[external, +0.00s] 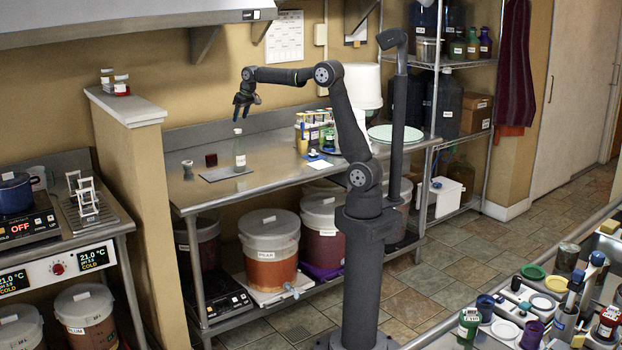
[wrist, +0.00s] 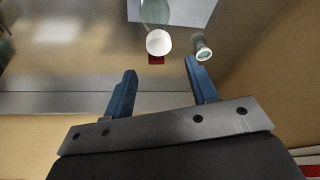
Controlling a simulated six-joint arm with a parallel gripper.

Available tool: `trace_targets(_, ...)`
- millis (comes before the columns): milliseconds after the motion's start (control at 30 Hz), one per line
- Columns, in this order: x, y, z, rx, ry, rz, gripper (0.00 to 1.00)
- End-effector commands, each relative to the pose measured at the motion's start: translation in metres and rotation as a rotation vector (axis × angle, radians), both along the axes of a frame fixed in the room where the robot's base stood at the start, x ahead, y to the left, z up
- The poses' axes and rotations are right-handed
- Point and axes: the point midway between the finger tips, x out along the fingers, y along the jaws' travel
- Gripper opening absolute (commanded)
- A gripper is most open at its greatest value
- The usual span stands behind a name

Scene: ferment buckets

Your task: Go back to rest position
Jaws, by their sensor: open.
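My gripper (external: 243,108) is open and empty, with its fingers pointing down above the steel counter. In the wrist view, its two blue fingers (wrist: 158,85) are spread apart with nothing between them. A clear bottle with a white cap (external: 239,152) stands upright on a dark grey mat (external: 213,176), below my gripper and apart from it. The white cap also shows in the wrist view (wrist: 159,42), beyond the fingertips.
A small jar (external: 188,170) and a dark red block (external: 211,160) stand near the bottle. Several bottles (external: 318,128) and a pale green plate (external: 394,133) are farther right on the counter (external: 270,150). A partition wall (external: 140,180) rises at left.

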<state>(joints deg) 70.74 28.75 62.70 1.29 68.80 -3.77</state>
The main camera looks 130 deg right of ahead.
Motion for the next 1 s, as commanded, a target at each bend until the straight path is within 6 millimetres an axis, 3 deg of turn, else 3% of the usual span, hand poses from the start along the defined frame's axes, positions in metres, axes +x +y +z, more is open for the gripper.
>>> trace_targets(233,0.003,-0.007,-0.023,0.003,0.001,0.000,0.53)
trace_targets(767,0.016,-0.038,-0.121,0.004,0.002,0.000,0.53)
trace_targets(800,0.016,-0.038,-0.106,-0.005,-0.002,0.000,0.53)
trace_targets(1000,0.016,-0.038,-0.084,-0.002,-0.001,0.000,0.53)
